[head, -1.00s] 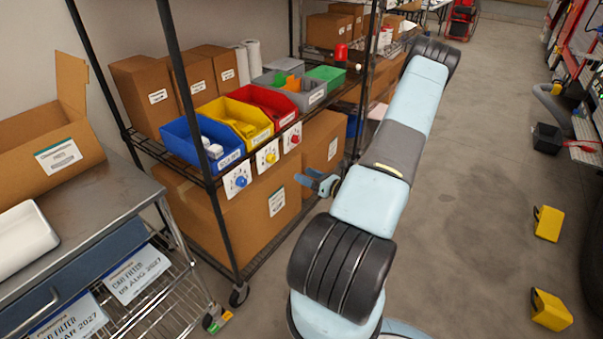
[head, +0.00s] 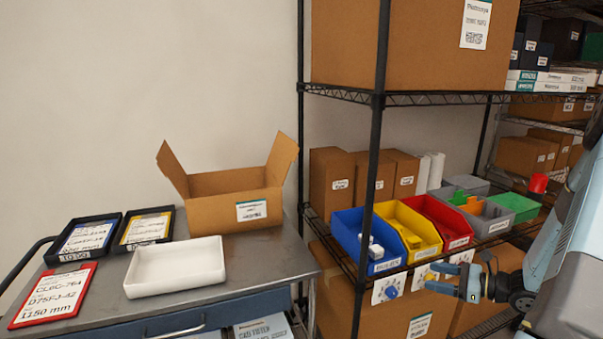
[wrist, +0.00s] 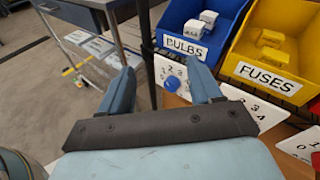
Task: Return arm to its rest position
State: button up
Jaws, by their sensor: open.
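My gripper (head: 462,280) is open, with its fingers in front of the lower front of the shelf, at the right in the head view. In the wrist view its two fingers (wrist: 160,90) are spread with nothing between them. Beyond them is a white card with a blue knob (wrist: 171,84) under the blue bin (wrist: 196,29) labelled BULBS. The bin holds white boxes. My arm is partly cut off at the right edge of the head view.
The yellow bin (head: 409,229) and red bin (head: 440,222) stand beside the blue one on a wire shelf with a black post (head: 369,170). A metal cart (head: 245,255) at left carries a white tray (head: 175,266) and an open carton (head: 235,206).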

jog(key=s+a+r+n+g+h, duration=0.5)
jog(key=s+a+r+n+g, duration=0.35)
jog(key=a+r+n, duration=0.55)
jog(key=s+r+n+t+h, duration=0.5)
jog(key=s+r+n+h, duration=0.3)
jog(key=s+r, duration=0.5)
jog(key=shift+s+r+n, duration=0.3)
jog(key=shift+r+n, duration=0.2)
jog(key=shift+r, duration=0.45)
dwell(0.4)
